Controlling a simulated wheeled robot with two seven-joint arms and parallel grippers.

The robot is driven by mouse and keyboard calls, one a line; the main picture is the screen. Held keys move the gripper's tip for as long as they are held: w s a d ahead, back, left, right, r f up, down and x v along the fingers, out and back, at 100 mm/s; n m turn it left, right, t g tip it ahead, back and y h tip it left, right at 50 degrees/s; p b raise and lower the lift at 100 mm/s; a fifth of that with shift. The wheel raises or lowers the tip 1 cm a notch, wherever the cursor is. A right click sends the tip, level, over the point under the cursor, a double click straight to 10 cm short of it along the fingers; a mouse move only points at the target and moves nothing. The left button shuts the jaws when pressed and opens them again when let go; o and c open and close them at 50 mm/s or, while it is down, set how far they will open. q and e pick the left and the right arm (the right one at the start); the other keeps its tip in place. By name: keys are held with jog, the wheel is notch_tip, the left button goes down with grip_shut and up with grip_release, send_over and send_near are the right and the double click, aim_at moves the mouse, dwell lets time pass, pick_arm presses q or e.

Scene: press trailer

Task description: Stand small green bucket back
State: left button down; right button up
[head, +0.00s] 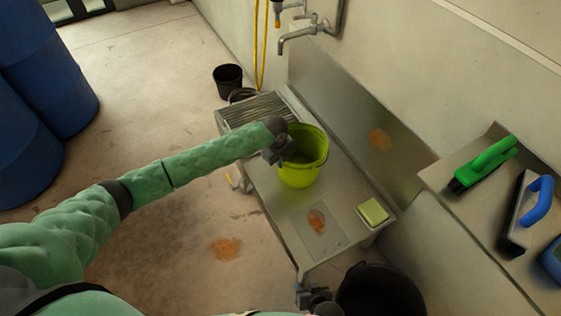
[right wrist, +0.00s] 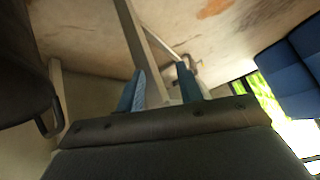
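The small green bucket (head: 301,168) stands upright on the metal bench (head: 262,182), below the wall tap, in the head view. My left gripper (head: 280,153) is at the near-left rim of the bucket and overlaps it in the picture. Its fingers are too small and dark to tell whether they are shut on the rim. My right gripper (head: 314,299) is low at the bottom edge, beside the bench's front end and a large black bucket. In the right wrist view (right wrist: 161,82) its two blue fingers are apart with nothing held between them.
A sponge (head: 373,212) lies at the bench's near corner. The large black bucket (head: 383,291) stands below. A green brush (head: 487,162) and a blue-handled brush (head: 530,210) lie on the right shelf. Blue barrels (head: 45,75) stand left. A small black pot (head: 228,79) is behind.

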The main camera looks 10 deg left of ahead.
pick_arm(q)
jog(key=shift+f, duration=0.1)
jog(key=c, duration=1.7)
grip_release()
jog(key=r, duration=0.8)
jog(key=s+a+r, duration=0.1)
jog(key=r, duration=0.3)
